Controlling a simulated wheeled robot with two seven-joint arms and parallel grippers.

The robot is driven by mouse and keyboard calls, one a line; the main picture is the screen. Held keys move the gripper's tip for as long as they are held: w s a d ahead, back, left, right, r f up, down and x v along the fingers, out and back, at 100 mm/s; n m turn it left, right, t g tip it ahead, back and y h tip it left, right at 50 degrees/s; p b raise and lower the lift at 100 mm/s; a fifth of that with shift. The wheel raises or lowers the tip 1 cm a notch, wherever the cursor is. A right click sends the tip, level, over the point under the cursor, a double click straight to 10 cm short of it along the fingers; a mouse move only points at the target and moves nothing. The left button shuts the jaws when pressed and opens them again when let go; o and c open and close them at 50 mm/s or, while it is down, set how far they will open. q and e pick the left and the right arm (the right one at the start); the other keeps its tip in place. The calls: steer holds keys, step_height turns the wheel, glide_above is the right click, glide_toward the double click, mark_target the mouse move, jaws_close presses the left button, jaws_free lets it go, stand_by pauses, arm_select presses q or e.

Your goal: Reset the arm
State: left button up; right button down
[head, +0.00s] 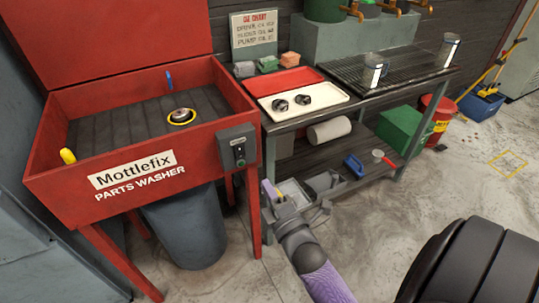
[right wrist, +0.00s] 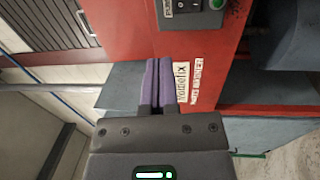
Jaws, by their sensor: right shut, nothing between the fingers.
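My right gripper (head: 268,194) is in front of the red parts washer's right front leg, below the washer's switch box (head: 238,148). Its arm comes up from the bottom of the head view. In the right wrist view the two purple fingers of the right gripper (right wrist: 158,82) lie together with nothing between them. The red washer's front panel (right wrist: 205,45) with its label shows beyond them, apart as far as I can tell. My left gripper is not in view.
The parts washer (head: 215,155) stands at left with a grey bin (head: 187,228) beneath. A workbench (head: 350,97) right of it holds trays and mugs, with boxes and a paper roll on its lower shelf. The concrete floor in front is largely clear.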

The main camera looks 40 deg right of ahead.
stand_by(0.4)
steer(key=s+a+f+m+g+y, duration=0.1)
steer(key=s+a+f+m+g, duration=0.25)
steer(key=f, duration=0.55)
steer(key=s+a+f+m+g+y, duration=0.15)
steer(key=s+f+g, duration=0.25)
steer(key=s+f, duration=0.4)
steer(key=s+a+f+m+g+y, duration=0.1)
steer(key=s+a+f+m+g, duration=0.25)
steer(key=f, duration=0.65)
steer(key=s+d+f+m+g, duration=0.1)
steer(key=s+f+g, duration=0.1)
steer(key=s, duration=0.6)
steer(key=s+f+m+g, duration=0.1)
steer(key=s+g, duration=0.2)
steer(key=s, duration=0.5)
steer(key=s+d+f+m+g, duration=0.1)
steer(key=s+f+m+g, duration=0.1)
steer(key=s, duration=0.6)
steer(key=shift+d+f+g, duration=0.35)
steer(key=shift+g, duration=0.45)
